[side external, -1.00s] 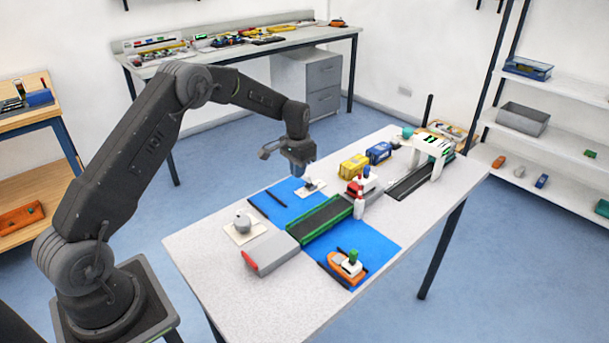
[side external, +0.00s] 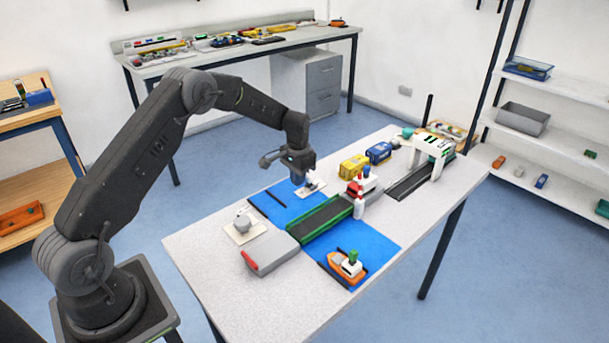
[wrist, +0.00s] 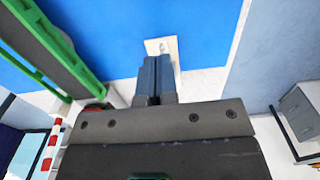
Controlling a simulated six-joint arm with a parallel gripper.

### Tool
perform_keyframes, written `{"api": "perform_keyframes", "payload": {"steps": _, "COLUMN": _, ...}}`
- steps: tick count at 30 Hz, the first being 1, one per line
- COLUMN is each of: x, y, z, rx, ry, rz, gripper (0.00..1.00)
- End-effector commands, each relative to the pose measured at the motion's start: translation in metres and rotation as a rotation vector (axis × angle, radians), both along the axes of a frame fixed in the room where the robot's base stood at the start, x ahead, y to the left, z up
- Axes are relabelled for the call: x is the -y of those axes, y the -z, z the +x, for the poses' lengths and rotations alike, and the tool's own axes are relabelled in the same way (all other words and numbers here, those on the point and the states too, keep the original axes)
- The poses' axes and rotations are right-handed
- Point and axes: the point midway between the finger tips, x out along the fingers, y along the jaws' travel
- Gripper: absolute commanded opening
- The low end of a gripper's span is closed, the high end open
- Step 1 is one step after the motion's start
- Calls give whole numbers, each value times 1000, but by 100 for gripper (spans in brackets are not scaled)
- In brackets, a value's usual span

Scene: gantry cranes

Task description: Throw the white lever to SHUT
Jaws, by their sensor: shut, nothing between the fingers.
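A small white plate with a pale lever (side external: 313,185) stands at the far edge of the blue water area, in the middle of the table. My gripper (side external: 309,180) is low over it and hides part of it. In the wrist view the plate (wrist: 153,46) shows just beyond the shut fingertips (wrist: 152,60), with a small pale grey part on it. The fingers hold nothing. I cannot tell whether they touch the lever. No SHUT marking is readable.
A second cream plate with a grey knob (side external: 243,225) stands at the near left. A green-sided bridge (side external: 320,218) crosses the blue area.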

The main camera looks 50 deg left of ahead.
Motion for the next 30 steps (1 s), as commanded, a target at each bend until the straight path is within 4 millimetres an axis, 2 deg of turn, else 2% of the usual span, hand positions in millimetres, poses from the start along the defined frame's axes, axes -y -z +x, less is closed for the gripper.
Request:
{"api": "perform_keyframes", "payload": {"steps": 22, "x": 0, "y": 2, "z": 25, "rx": -3, "ry": 1, "rz": 0, "gripper": 0}}
{"api": "perform_keyframes", "payload": {"steps": 30, "x": 0, "y": 1, "z": 21, "rx": -3, "ry": 0, "rz": -1, "gripper": 0}}
